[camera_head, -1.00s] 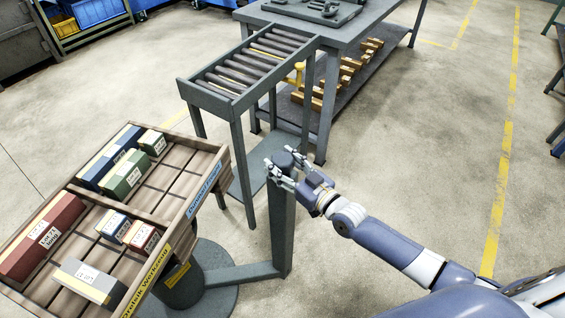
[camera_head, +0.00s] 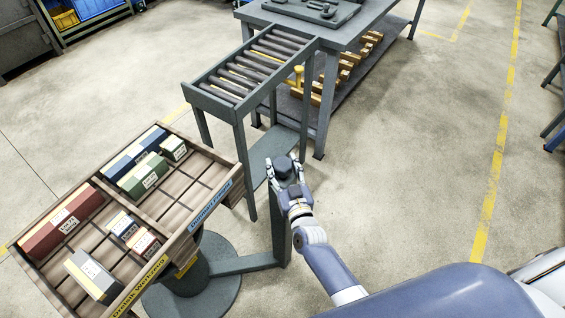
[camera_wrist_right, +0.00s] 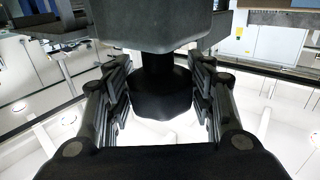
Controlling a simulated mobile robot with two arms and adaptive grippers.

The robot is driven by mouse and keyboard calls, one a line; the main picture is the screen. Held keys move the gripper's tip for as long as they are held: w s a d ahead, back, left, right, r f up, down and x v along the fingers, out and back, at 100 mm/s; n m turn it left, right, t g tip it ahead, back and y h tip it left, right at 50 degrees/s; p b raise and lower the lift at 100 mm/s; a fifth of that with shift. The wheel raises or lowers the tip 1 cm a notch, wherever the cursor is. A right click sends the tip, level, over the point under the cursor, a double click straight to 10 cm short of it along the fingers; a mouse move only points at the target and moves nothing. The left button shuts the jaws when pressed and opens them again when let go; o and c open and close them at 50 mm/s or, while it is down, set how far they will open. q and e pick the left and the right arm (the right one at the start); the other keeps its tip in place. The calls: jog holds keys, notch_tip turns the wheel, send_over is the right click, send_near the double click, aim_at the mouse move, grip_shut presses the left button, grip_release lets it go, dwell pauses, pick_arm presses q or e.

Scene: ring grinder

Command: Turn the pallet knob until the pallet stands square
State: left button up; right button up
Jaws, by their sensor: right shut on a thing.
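The pallet (camera_head: 205,205) is a brown wooden tray with boxes in its compartments, at the left in the head view. It stands on a grey round-based pedestal (camera_head: 185,296). Its far edge looks roughly parallel to the conveyor's near end; I cannot tell whether it is exactly square. The dark knob (camera_head: 283,163) tops a grey post (camera_head: 279,235) joined to the pedestal by a low arm. My right gripper (camera_head: 283,173) is shut on the knob, with fingers on both sides. In the right wrist view the dark knob (camera_wrist_right: 160,95) sits between the fingers. My left gripper is out of view.
A roller conveyor (camera_head: 215,108) stands just beyond the pallet, joining a grey workbench (camera_head: 345,38) with wooden pieces on its lower shelf. Open concrete floor (camera_head: 420,150) lies to the right, with a yellow line (camera_head: 497,165).

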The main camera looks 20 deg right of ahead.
aim_at(284, 176)
jog(key=shift+r+m+h, duration=0.1)
jog(key=shift+m+h, duration=0.5)
jog(key=shift+h, duration=0.3)
jog(key=o, duration=1.1)
jog(key=shift+s, duration=0.1)
jog(key=shift+s+a, duration=0.15)
jog(key=shift+s, duration=1.05)
jog(key=shift+s+a, duration=0.2)
jog(key=shift+s, duration=1)
jog(key=shift+s+a, duration=0.15)
jog(key=shift+s, duration=1.05)
